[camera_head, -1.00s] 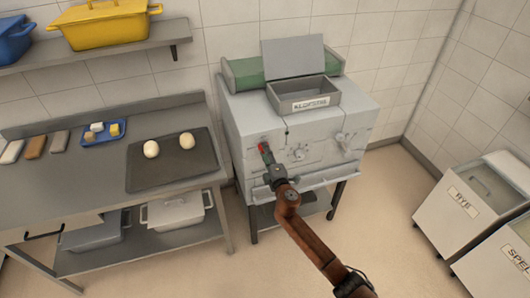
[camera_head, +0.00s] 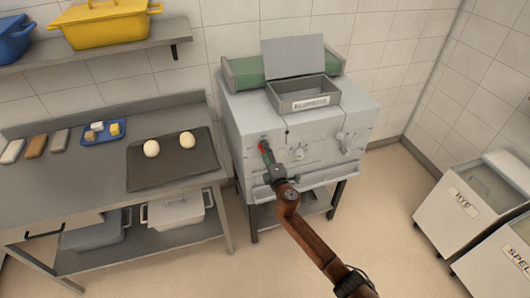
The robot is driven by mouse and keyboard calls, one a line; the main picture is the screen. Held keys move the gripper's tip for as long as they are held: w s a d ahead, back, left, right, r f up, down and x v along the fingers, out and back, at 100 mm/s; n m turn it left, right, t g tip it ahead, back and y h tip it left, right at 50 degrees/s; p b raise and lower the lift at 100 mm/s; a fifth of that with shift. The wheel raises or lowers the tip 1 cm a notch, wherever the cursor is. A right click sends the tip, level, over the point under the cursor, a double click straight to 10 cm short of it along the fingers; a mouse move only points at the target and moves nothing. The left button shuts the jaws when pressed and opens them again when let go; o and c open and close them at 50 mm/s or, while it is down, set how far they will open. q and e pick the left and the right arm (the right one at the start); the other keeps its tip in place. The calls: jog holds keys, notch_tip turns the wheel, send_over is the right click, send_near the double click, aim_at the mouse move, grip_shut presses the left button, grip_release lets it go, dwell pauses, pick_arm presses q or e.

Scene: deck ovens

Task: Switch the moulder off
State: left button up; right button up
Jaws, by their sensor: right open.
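The moulder (camera_head: 318,127) is the light grey machine on dark legs in the middle, with a labelled hopper (camera_head: 303,95) and a green belt (camera_head: 243,72) on top. A small red part (camera_head: 264,145) shows on the left of its front face. My right gripper (camera_head: 265,151) is at this red part, its jaws open; whether it touches is too small to tell. The gripper partly hides the panel there. My left gripper is not in view.
A steel table (camera_head: 80,190) on the left bears a dark tray (camera_head: 172,176) with two dough balls and a blue tray (camera_head: 119,137). A shelf with yellow and blue tubs hangs above. Labelled bins (camera_head: 465,205) stand at right. The floor between is clear.

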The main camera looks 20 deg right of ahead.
jog(key=s, duration=1.2)
jog(key=shift+d, duration=0.2)
jog(key=s+d+f+m+g, duration=0.2)
jog(key=s+d+f, duration=0.1)
jog(key=f, duration=0.8)
jog(key=s+d+f+m+g+h, duration=0.1)
jog(key=s+d+f+m+g, duration=0.15)
jog(key=f, duration=0.85)
jog(key=s+d+f+m+g, duration=0.1)
jog(key=s+d+f+g, duration=0.15)
jog(key=f, duration=0.85)
jog(key=s+d+f+m+g, duration=0.2)
jog(key=s+d+f+m, duration=0.1)
jog(key=s+f, duration=1)
jog(key=s+d+f+m+g, duration=0.1)
jog(key=s+f+m+g, duration=0.1)
jog(key=s+f, duration=0.65)
jog(key=s+f+m+g, duration=0.2)
jog(key=s+f, duration=0.3)
jog(key=s, duration=0.6)
jog(key=s+d+f+m+g, duration=0.1)
jog(key=s+f+m+g, duration=0.1)
jog(key=s+f, duration=0.65)
jog(key=s+a+f+m+g, duration=0.1)
jog(key=s+a+m+g, duration=0.1)
jog(key=s, duration=1.5)
jog(key=shift+s+a+f+m, duration=0.15)
jog(key=shift+s+f+m, duration=0.15)
jog(key=shift+f+m, duration=0.05)
